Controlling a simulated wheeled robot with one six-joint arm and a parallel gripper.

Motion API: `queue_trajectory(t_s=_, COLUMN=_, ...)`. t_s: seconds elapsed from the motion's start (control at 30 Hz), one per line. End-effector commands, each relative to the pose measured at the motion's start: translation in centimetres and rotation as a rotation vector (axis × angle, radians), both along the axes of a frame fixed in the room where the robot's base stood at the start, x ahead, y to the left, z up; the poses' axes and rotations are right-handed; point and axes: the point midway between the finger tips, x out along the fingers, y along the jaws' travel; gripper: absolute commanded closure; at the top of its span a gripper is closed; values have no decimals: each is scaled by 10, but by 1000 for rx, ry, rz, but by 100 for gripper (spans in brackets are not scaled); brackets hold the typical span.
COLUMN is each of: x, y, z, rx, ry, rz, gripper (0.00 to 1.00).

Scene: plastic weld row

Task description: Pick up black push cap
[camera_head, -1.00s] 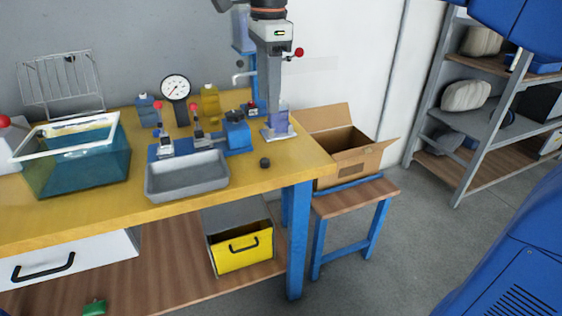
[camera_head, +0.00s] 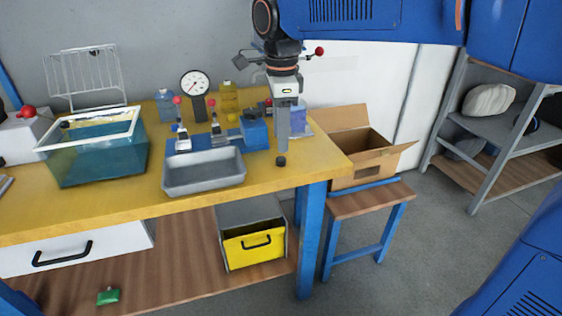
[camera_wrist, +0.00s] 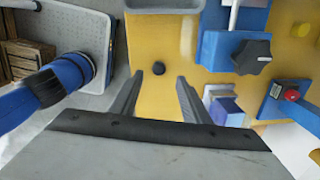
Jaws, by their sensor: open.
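The black push cap (camera_head: 281,162) is a small dark round piece on the yellow workbench (camera_head: 321,168), near its front right corner. My gripper (camera_head: 282,147) points down just above it, with its fingers ending close over the cap. In the wrist view the cap (camera_wrist: 158,68) lies between and slightly beyond the two spread fingertips of my gripper (camera_wrist: 160,80). The fingers are open and empty. The cap is fully visible there and apart from both fingers.
A grey metal tray (camera_head: 204,174) stands left of the cap. Behind are a blue fixture with toggle clamps (camera_head: 254,133) and a pale purple block (camera_head: 299,122). An open cardboard box (camera_head: 365,160) sits on a stool to the right. The bench around the cap is bare.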

Motion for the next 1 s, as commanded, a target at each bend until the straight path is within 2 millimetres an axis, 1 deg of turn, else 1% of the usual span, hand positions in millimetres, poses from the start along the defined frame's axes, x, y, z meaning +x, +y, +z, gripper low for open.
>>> queue_trajectory(t_s=0.17, x=0, y=0, z=-9, rx=0, ry=-1, rz=0, gripper=58)
queue_trajectory(t_s=0.5, x=-1, y=0, z=-50, rx=-1, ry=1, rz=0, gripper=58)
queue_trajectory(t_s=0.63, x=0, y=0, z=-57, rx=0, ry=-1, rz=0, gripper=58)
queue_trajectory(t_s=0.83, x=0, y=0, z=-57, rx=0, ry=-1, rz=0, gripper=58)
queue_trajectory(t_s=0.87, x=0, y=0, z=-57, rx=0, ry=-1, rz=0, gripper=60)
queue_trajectory(t_s=0.9, x=0, y=0, z=-57, rx=0, ry=-1, rz=0, gripper=70)
queue_trajectory(t_s=0.97, x=0, y=0, z=-57, rx=0, ry=-1, rz=0, gripper=84)
queue_trajectory(t_s=1.0, x=0, y=0, z=-57, rx=0, ry=-1, rz=0, gripper=93)
